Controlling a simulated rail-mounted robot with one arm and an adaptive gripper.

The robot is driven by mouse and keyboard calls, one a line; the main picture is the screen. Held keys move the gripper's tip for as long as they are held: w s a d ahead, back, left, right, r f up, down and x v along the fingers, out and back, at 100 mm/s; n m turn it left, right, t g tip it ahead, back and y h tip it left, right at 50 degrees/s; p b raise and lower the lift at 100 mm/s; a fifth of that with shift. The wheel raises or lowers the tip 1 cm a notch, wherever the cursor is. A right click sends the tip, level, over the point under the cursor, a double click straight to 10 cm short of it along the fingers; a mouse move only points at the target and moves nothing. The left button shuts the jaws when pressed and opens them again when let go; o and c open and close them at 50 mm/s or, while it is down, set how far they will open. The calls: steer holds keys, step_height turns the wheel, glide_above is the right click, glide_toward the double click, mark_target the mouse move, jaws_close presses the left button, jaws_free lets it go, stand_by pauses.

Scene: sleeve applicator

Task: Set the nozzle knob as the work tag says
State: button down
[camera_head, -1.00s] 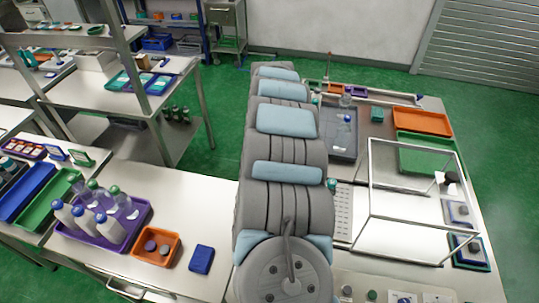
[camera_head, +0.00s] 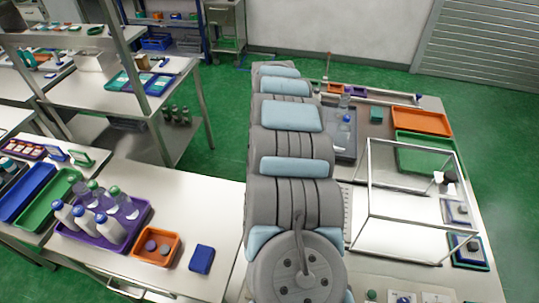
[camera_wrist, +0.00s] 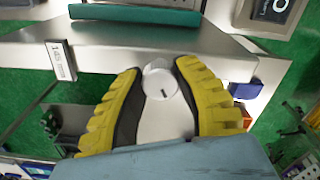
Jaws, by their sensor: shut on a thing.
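In the wrist view, the yellow ribbed fingers of my gripper (camera_wrist: 158,90) stand on both sides of a pale round knob (camera_wrist: 160,84). The fingertips are closed against its sides, and a short dark mark shows on its face. The knob is at the front of a pale metal machine part (camera_wrist: 120,50). A small white tag (camera_wrist: 60,60) with dark lettering stands to the left of the knob; I cannot read it surely. In the head view my own arm hides the gripper and the knob.
A teal bar (camera_wrist: 135,16) lies above the knob in the wrist view. In the head view, a clear-sided frame (camera_head: 368,190) stands on the right-hand table, with an orange tray (camera_head: 422,121) behind it. A purple tray of bottles (camera_head: 105,237) is on the left bench.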

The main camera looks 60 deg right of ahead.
steer(key=n, duration=0.5)
steer(key=shift+d+n, duration=0.1)
steer(key=shift+n, duration=0.2)
steer(key=n, duration=0.5)
steer(key=shift+f+n, duration=0.1)
steer(key=shift+n, duration=0.3)
steer(key=shift+w, duration=0.1)
steer(key=c, duration=0.7)
jaws_free()
steer(key=shift+d, duration=0.1)
steer(key=shift+w+r, duration=0.15)
steer(key=shift+r, duration=0.05)
